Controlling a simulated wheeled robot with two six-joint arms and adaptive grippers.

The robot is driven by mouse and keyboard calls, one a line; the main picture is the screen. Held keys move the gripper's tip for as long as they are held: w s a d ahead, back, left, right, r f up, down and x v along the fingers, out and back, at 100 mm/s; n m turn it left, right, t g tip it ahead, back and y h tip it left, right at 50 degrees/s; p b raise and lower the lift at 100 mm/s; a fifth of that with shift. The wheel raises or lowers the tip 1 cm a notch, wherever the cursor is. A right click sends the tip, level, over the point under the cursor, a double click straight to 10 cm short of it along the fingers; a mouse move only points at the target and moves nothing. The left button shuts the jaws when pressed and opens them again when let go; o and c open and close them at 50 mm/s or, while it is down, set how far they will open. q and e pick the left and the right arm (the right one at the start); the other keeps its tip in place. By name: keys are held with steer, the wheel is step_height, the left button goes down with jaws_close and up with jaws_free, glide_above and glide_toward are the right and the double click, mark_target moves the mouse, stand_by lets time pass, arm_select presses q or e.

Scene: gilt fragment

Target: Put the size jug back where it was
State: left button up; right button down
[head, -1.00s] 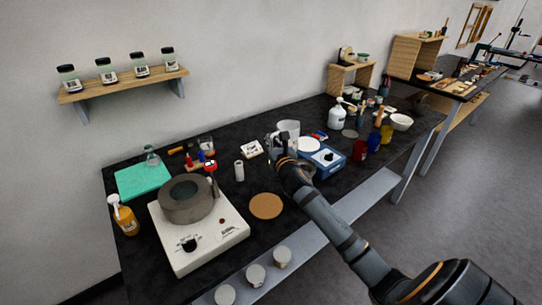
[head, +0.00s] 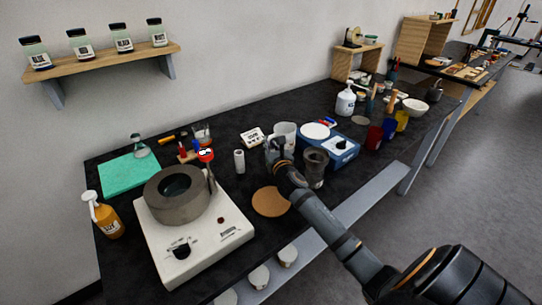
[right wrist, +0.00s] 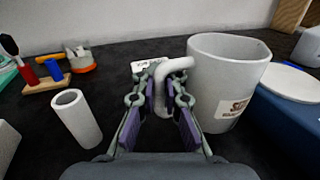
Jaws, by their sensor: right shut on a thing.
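The size jug (head: 286,130) is a whitish jug with a printed label, standing upright beside the blue scale on the dark bench. My right gripper (head: 275,150) is at the jug's left side. In the right wrist view its fingers (right wrist: 166,105) are shut on the handle. Gripper and arm hide the jug's lower part in the head view, so I cannot tell whether its base touches the bench. My left gripper is not in view.
The blue scale (head: 335,152) is right of the jug. A dark grey pot (head: 316,168) stands in front, close to my arm. A white cylinder (head: 239,161), a small white card (head: 252,136) and a round cork mat (head: 270,202) are nearby. A hotplate (head: 195,240) is front left.

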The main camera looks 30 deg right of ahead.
steer(key=shift+f, duration=0.4)
steer(key=shift+f+b, duration=0.75)
steer(key=shift+f, duration=0.85)
steer(key=shift+f, duration=0.1)
steer(key=c, duration=1.4)
jaws_free()
